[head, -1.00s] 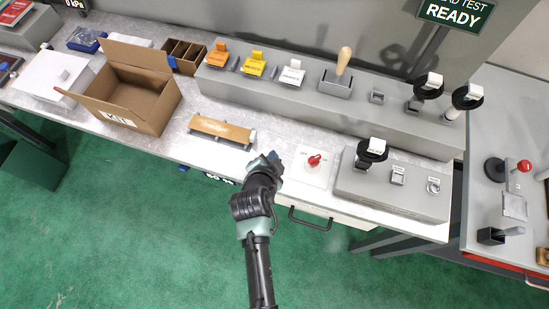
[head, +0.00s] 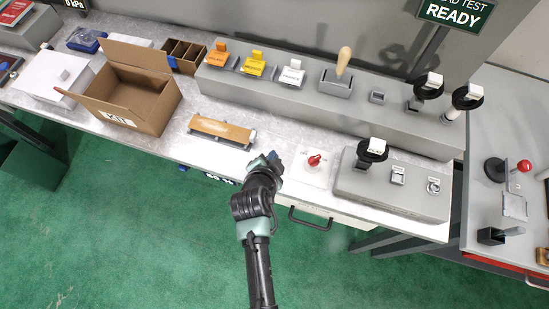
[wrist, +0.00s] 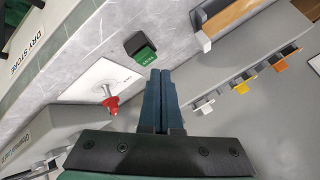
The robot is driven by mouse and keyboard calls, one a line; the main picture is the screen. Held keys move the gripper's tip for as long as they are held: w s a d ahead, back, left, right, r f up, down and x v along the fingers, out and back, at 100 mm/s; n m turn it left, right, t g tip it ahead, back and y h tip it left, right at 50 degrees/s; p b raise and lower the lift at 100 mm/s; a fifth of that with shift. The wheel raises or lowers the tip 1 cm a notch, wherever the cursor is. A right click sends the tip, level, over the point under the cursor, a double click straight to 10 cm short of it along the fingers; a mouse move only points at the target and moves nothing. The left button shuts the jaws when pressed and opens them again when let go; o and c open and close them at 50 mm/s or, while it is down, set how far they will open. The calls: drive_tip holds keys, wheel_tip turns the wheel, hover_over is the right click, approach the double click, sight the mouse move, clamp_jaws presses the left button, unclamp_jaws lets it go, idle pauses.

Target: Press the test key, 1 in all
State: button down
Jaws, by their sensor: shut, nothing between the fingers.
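A small key (wrist: 146,56) with a green top and dark sides stands on the bench in the wrist view. Small white lettering on its top is hard to read. In the head view I cannot make it out; my gripper covers that spot. My gripper (wrist: 160,75) has its blue fingers together with nothing between them. The fingertips lie close beside the key in the wrist picture, and I cannot tell whether they touch it. In the head view my gripper (head: 272,157) is over the front edge of the bench, left of the red knob.
A red knob (head: 314,160) on a white plate stands just right of my gripper. A grey box (head: 400,205) with switches is further right. A wooden-topped block (head: 222,130) and an open carton (head: 135,95) lie left. A lever (head: 344,60) stands on the rear shelf.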

drive_tip(key=shift+f, duration=0.1)
drive_tip(key=shift+f+b, duration=0.3)
drive_tip(key=shift+b, duration=0.15)
drive_tip(key=shift+f+b, duration=0.55)
drive_tip(key=shift+f, duration=0.05)
idle(0.4)
drive_tip(key=shift+r, duration=0.15)
drive_tip(key=shift+r+p, duration=0.8)
drive_tip(key=shift+r, duration=0.05)
drive_tip(key=shift+r, duration=0.1)
wheel_tip(320, 180, up, 5)
drive_tip(key=p, duration=0.4)
idle(0.9)
